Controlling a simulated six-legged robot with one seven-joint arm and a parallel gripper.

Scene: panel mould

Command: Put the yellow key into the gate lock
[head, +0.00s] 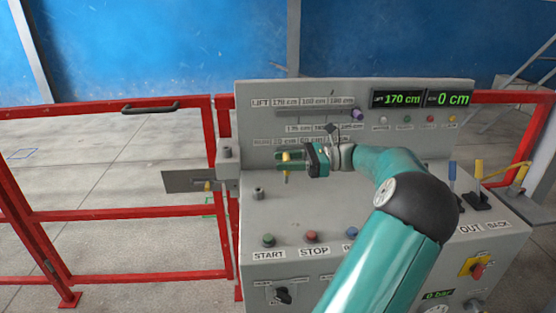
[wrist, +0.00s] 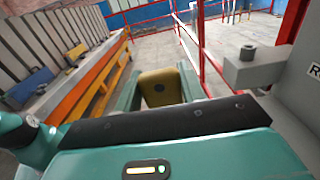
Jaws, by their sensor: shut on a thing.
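The yellow key (head: 286,157) is held between the fingers of my gripper (head: 290,160), above the console's sloping top. In the wrist view the key's yellow bow (wrist: 160,88) sits between both fingers; its lower part is hidden there. The grey gate lock (head: 228,160) is a box at the console's left edge, by the red gate post, left of my gripper and apart from the key. A grey box with a short round stub, seemingly this lock (wrist: 256,68), shows right of the key in the wrist view.
The grey console (head: 350,207) carries a round stub (head: 258,193), buttons and levers. Its upright panel (head: 420,135) stands behind my gripper. The red gate (head: 110,215) stands left, with a grey plate (head: 188,181) near the lock. An orange-framed bench (wrist: 95,80) is at left in the wrist view.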

